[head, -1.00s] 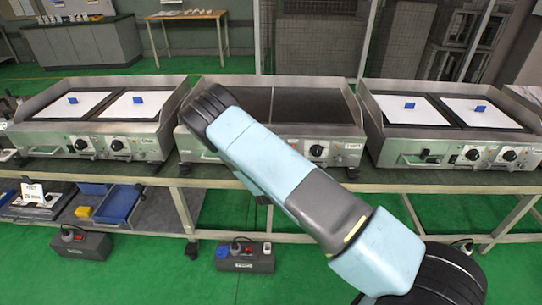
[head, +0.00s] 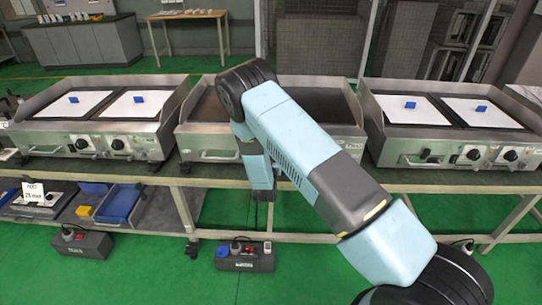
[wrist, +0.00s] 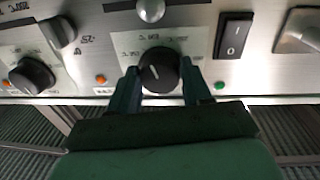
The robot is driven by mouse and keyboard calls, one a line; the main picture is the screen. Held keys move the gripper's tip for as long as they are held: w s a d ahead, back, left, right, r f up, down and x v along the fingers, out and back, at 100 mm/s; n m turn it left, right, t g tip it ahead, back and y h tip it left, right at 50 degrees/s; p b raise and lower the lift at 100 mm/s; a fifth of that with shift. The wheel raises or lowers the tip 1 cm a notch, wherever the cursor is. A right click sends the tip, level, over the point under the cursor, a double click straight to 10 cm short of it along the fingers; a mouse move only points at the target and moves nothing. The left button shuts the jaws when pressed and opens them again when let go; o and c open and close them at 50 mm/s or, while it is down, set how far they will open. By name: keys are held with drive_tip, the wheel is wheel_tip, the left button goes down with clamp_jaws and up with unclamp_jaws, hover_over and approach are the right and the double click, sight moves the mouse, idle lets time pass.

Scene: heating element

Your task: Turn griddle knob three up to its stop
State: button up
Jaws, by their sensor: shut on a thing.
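In the wrist view my gripper (wrist: 160,88) is shut on a black round griddle knob (wrist: 160,68), with one finger on each side of it. A white pointer mark shows on the left part of the knob's face; its exact angle is hard to tell. Printed scale marks surround it. A second black knob (wrist: 31,76) is at the left, apart from my fingers. No number three is readable on either knob. In the head view the middle griddle (head: 335,100) has a bare dark plate; my arm hides its knobs and my gripper.
A rocker switch (wrist: 233,35) and a green lamp (wrist: 219,85) sit right of the held knob. An orange lamp (wrist: 100,79) sits left. Griddles with white sheets and blue blocks flank the middle one at left (head: 60,130) and right (head: 395,150).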

drive_tip(key=shift+m+g, duration=0.3)
drive_tip(key=shift+m, duration=4.5)
drive_tip(key=o, duration=1.1)
drive_tip(key=shift+a+r, duration=0.1)
drive_tip(key=shift+c, duration=0.2)
drive_tip(key=s+a, duration=0.1)
drive_tip(key=s, duration=1.2)
drive_tip(key=shift+s+a+r, duration=0.2)
drive_tip(key=shift+s+r, duration=0.05)
drive_tip(key=shift+s, duration=0.05)
